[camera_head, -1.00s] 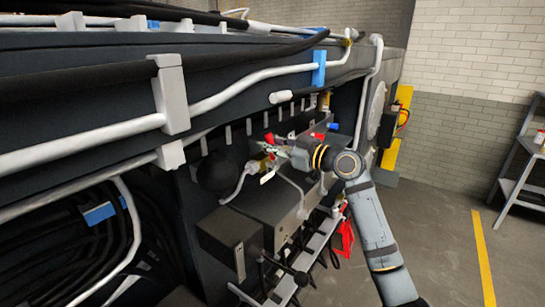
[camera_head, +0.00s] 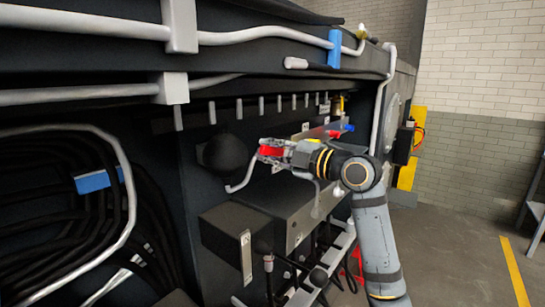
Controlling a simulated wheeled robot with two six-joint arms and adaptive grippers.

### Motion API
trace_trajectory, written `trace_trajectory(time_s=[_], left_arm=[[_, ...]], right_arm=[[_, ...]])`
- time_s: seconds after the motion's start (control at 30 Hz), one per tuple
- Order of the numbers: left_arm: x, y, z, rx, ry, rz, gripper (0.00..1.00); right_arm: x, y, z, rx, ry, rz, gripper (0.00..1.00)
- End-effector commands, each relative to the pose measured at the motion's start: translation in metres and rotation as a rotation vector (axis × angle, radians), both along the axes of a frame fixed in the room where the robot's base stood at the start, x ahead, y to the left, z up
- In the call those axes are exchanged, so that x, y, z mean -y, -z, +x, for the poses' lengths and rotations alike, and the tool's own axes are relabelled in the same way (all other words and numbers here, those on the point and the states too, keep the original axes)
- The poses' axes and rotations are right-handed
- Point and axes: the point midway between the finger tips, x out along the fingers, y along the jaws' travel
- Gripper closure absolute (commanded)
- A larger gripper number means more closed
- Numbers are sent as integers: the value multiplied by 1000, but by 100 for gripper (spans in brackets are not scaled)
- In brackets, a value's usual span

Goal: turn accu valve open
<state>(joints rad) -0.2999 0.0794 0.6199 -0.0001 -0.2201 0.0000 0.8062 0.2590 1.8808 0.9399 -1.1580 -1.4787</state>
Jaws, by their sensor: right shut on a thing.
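The accu valve's red handle (camera_head: 271,151) shows small in the middle of the view, just right of a black ball-shaped accumulator (camera_head: 228,158). My right gripper (camera_head: 273,151) reaches it from the right and is shut on the red handle. The fingers cover part of the handle, and the valve body behind it is mostly hidden. A pale pipe (camera_head: 243,180) curves down below the accumulator. My left gripper is not in view.
A dark box (camera_head: 228,240) and a block with levers stand below. White pipes (camera_head: 90,22) and a blue clamp (camera_head: 334,48) run above. Black hoses (camera_head: 60,220) fill the left. Open floor (camera_head: 450,250) lies right, with a yellow line.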

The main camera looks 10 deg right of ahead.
Motion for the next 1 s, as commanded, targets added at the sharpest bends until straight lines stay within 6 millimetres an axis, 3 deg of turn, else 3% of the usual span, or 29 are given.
trace_trajectory(time_s=[0.1,0.4,1.0], left_arm=[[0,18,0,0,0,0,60],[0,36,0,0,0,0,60],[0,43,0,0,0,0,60]], right_arm=[[-2,14,-2,55,-2,-74,100],[-4,26,-3,160,-1,-208,100],[-4,31,-3,208,-2,-274,100]])
